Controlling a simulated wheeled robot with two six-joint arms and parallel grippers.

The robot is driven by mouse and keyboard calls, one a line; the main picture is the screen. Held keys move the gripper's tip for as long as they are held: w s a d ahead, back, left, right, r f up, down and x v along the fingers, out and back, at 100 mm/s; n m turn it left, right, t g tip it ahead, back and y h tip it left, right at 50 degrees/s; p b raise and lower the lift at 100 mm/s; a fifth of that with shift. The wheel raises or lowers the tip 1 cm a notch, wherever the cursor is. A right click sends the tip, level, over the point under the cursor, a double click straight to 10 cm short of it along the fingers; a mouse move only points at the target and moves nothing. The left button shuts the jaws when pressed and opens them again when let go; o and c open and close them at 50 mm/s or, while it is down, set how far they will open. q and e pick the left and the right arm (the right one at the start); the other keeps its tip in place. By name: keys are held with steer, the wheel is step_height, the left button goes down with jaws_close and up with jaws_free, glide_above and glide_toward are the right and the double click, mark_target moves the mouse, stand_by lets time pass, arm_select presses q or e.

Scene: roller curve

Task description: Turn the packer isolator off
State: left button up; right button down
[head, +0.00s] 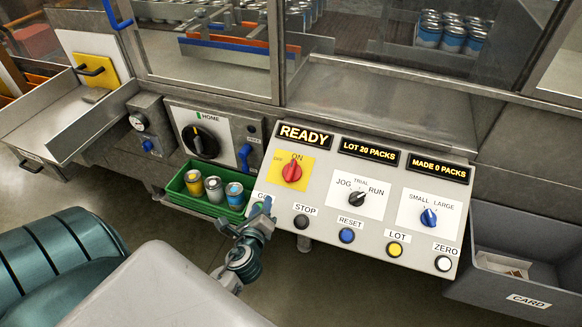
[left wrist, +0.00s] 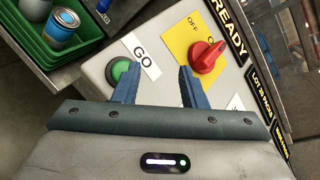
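The packer isolator is a red rotary knob (head: 291,172) on a yellow plate (head: 305,163) at the upper left of the white control panel, with ON lettered above it and OFF to its left. Its handle looks roughly upright, towards ON. The red knob (left wrist: 207,55) also shows in the left wrist view, just beyond the right-hand finger. My left gripper (head: 262,212) is at the panel's left edge, below and left of the knob. In the left wrist view my left gripper (left wrist: 157,75) is open and empty, with blue fingers apart. My right gripper is not in view.
A green GO button (left wrist: 121,70) is beside the left-hand finger. STOP (head: 301,221), RESET (head: 347,236), LOT (head: 394,249) and ZERO (head: 443,263) buttons line the panel's lower edge. A green tray (head: 172,187) with cans is left of the panel. A display (head: 304,135) reads READY.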

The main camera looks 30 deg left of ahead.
mark_target(291, 168)
arm_select(q)
steer(key=w+d+r+m+t+h, duration=0.3)
steer(key=w+r+m+t, duration=0.1)
steer(key=m, duration=0.8)
steer(key=p+x, duration=0.2)
steer(key=x, duration=0.8)
steer(key=shift+w+a, duration=0.1)
steer(key=shift+w, duration=0.15)
jaws_close()
